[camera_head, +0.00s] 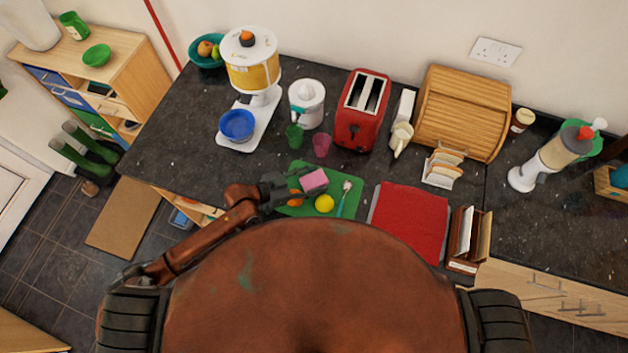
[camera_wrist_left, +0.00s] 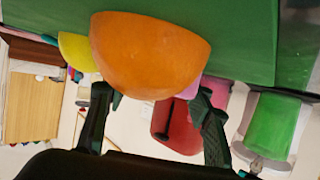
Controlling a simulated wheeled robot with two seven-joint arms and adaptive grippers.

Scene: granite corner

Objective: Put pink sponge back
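The pink sponge (camera_head: 314,181) is a small block over the green board (camera_head: 291,210) on the counter. My left gripper (camera_head: 284,188) is just left of the sponge. In the left wrist view my left gripper (camera_wrist_left: 153,118) has its two fingers wide apart, with nothing visibly clamped between them. An orange rounded piece (camera_wrist_left: 150,55) fills the space ahead of the fingers there; it also shows beside the gripper in the head view (camera_head: 296,200). A sliver of pink behind it may be the sponge, mostly hidden. My right gripper is not in view.
A yellow ball (camera_head: 324,204) and a brush (camera_head: 344,197) are on the board. Green (camera_head: 294,137) and pink cups (camera_head: 321,145) stand behind it, with the red toaster (camera_head: 363,110) farther back. A red mat (camera_head: 410,220) lies to the right.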

